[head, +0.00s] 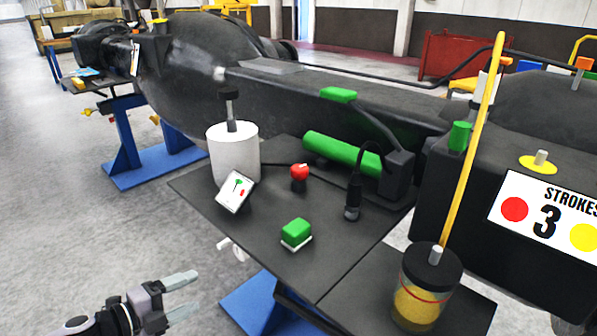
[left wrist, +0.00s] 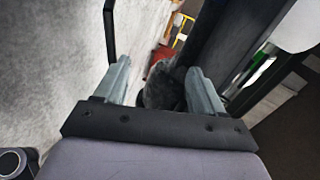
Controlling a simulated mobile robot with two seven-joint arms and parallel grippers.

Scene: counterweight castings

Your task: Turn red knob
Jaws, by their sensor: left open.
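The red knob (head: 299,171) stands on a dark base on the black tabletop (head: 265,225), near the middle of the head view. My left gripper (head: 190,294) is at the lower left of the head view, off the table's left edge, open and empty. It is well apart from the knob. In the left wrist view its two fingers (left wrist: 160,85) stand apart with nothing held between them. The knob cannot be made out in the left wrist view. My right gripper does not show.
Around the knob stand a white cylinder (head: 233,150), a tilted card (head: 235,190), a green block (head: 296,233), a green cylinder (head: 342,153) and a black corded device (head: 352,195). A yellow jar (head: 418,300) with a tall yellow rod stands front right. Large black castings (head: 200,75) rise behind.

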